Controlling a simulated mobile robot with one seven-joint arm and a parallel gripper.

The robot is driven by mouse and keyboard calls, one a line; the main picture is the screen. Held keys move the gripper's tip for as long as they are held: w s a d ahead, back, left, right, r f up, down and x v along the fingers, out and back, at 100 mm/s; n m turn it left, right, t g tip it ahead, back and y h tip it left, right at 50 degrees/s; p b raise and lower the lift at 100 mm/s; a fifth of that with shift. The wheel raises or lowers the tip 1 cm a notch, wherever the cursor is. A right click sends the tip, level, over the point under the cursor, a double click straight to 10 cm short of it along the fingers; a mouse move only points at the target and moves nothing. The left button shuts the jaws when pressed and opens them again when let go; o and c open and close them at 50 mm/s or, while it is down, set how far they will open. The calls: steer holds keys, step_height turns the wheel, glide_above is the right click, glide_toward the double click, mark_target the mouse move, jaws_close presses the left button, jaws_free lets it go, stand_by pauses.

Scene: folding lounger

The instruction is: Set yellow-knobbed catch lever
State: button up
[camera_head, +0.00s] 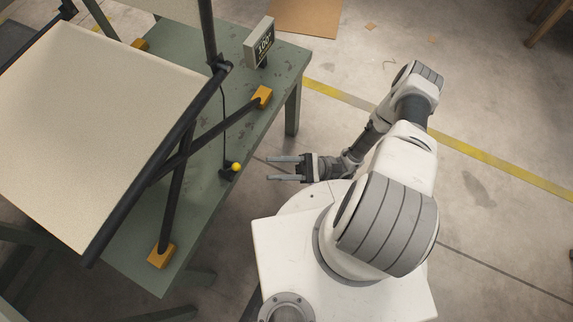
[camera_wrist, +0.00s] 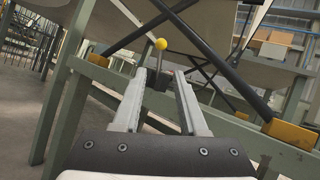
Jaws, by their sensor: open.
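The catch lever is a short dark lever with a yellow knob (camera_head: 235,166). It stands at the near edge of the green bench, beside the lounger's crossed black legs. In the wrist view its yellow knob (camera_wrist: 161,44) shows just beyond and above the fingertips, with the dark stem between the fingers in the picture. My gripper (camera_head: 270,168) is open and empty, to the right of the lever and apart from it, its fingers pointing left towards it. In the wrist view the two grey fingers (camera_wrist: 163,73) are spread. The stem's lower part is partly hidden.
The folding lounger (camera_head: 90,120) with cream panels and black frame stands on the green bench (camera_head: 200,205). Yellow-orange blocks (camera_head: 262,97) hold its legs. A small display box (camera_head: 259,42) stands at the bench's far end. Floor right of my arm is open.

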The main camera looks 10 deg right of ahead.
steer(key=shift+v, duration=1.45)
steer(key=shift+w+r, duration=0.1)
steer(key=w+d+r+n+g+h, duration=0.2)
steer(key=r+n+h, duration=0.2)
steer(key=r+h, duration=0.3)
steer(key=w+d+r+n+g+h, duration=0.1)
steer(key=d+r+n+h, duration=0.15)
steer(key=r+h, duration=0.45)
steer(key=w+d+r+n+g+h, duration=0.2)
steer(key=r+n+h, duration=0.25)
steer(key=r, duration=0.65)
steer(key=s+r+n+t+h+p, duration=0.1)
steer(key=r+t+p, duration=0.4)
steer(key=r+p, duration=0.7)
steer(key=s+r+n+t+h+p, duration=0.2)
steer(key=r+p, duration=1.1)
steer(key=r, duration=1.6)
steer(key=s+t+h, duration=0.2)
steer(key=s+t, duration=0.1)
steer(key=t, duration=0.1)
steer(key=shift+d+r+p, duration=0.3)
steer(key=shift+r, duration=0.05)
